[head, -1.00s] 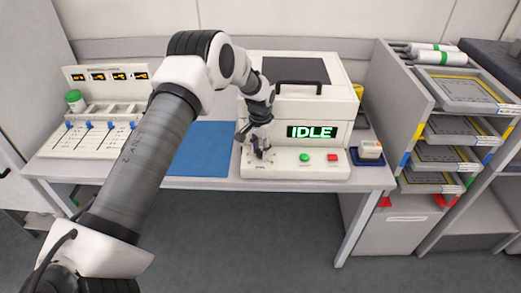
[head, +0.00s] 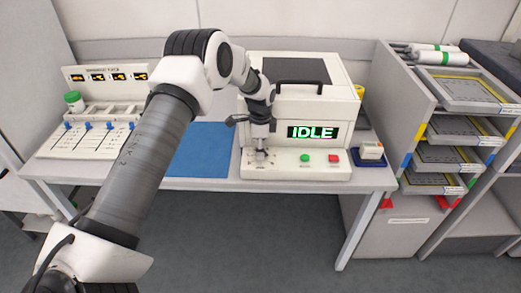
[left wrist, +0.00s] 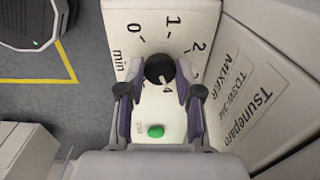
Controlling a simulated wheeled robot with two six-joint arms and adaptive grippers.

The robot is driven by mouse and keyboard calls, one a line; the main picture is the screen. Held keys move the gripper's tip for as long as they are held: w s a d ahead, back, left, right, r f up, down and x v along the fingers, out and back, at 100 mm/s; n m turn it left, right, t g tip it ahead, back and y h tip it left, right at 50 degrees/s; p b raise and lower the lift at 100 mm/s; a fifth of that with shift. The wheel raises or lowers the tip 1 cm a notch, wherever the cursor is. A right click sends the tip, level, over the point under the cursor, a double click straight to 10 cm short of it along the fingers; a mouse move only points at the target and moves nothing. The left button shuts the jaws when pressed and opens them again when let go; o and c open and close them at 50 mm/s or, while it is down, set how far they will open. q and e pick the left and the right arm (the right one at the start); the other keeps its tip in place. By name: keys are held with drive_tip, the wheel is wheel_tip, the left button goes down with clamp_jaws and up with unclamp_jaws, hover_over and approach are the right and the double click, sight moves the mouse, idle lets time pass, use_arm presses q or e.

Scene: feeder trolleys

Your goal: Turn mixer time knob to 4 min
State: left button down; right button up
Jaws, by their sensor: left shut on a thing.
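The mixer (head: 318,103) is a white box on the table, with a green IDLE display. Its time knob (left wrist: 159,67) is black and round, inside a printed scale marked min, 0, 1, 2 and 4. A short light mark on the knob seems to point at the 4. My left gripper (head: 261,153) points down at the left of the mixer's front panel. In the left wrist view its fingers (left wrist: 160,78) are shut on the knob from both sides. My right gripper is not in view.
A green button (head: 305,158) and a red button (head: 333,158) are right of the knob. A blue mat (head: 204,150) lies left of the mixer. A small white device (head: 371,150) stands at the right, near a tray rack (head: 448,155).

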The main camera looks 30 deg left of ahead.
use_arm(q)
drive_tip(key=shift+s+f+m, duration=0.2)
drive_tip(key=shift+m, duration=0.5)
drive_tip(key=c, duration=0.8)
unclamp_jaws()
drive_tip(key=shift+d, duration=0.1)
drive_tip(key=shift+o, duration=0.2)
drive_tip(key=shift+w, duration=0.15)
drive_tip(key=shift+r, duration=0.1)
drive_tip(key=shift+r, duration=0.3)
wheel_tip(320, 180, up, 11)
